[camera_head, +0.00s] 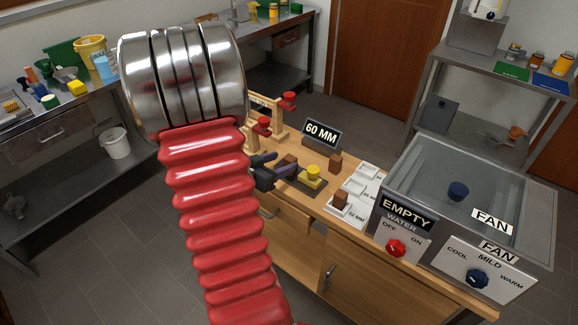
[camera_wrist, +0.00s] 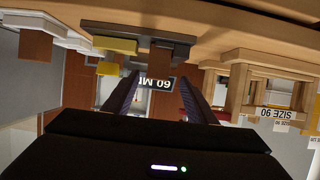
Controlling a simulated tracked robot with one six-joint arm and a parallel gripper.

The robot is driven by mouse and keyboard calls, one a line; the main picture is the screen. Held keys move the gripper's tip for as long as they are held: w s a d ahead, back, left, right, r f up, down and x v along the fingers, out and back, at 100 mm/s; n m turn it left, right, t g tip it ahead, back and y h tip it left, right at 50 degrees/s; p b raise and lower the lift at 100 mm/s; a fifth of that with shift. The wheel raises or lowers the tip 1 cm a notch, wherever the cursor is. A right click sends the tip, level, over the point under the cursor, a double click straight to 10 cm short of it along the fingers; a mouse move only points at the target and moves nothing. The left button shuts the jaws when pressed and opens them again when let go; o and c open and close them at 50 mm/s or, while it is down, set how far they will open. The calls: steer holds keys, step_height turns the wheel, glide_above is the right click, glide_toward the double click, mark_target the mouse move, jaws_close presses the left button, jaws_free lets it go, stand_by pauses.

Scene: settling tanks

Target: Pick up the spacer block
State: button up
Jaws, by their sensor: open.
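Several small brown blocks are in view, and I cannot tell for certain which is the spacer block. One brown block (camera_head: 290,160) shows close to my gripper's fingertips; in the wrist view a brown block (camera_wrist: 160,57) sits just beyond the gap between the fingers. Another brown block (camera_head: 336,162) stands on the bench near the 60 MM sign (camera_head: 320,133). My gripper (camera_head: 286,164) is open and empty over the bench's left part. Its two dark fingers (camera_wrist: 158,76) are spread in the wrist view.
A yellow piece (camera_head: 312,175) sits on a dark plate (camera_head: 311,187) right of my gripper. A wooden stand with red knobs (camera_head: 262,127) is behind. A glass-topped tank (camera_head: 480,190) with switches fills the bench's right. My red arm hides part of the bench's left.

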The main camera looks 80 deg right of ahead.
mark_target(286, 161)
steer(key=x, duration=0.4)
steer(key=shift+s+d+f, duration=0.2)
steer(key=shift+d+f, duration=0.05)
steer(key=shift+f, duration=0.05)
steer(key=shift+c, duration=0.3)
steer(key=c, duration=1.1)
steer(key=shift+r, duration=0.1)
steer(key=shift+r, duration=4.9)
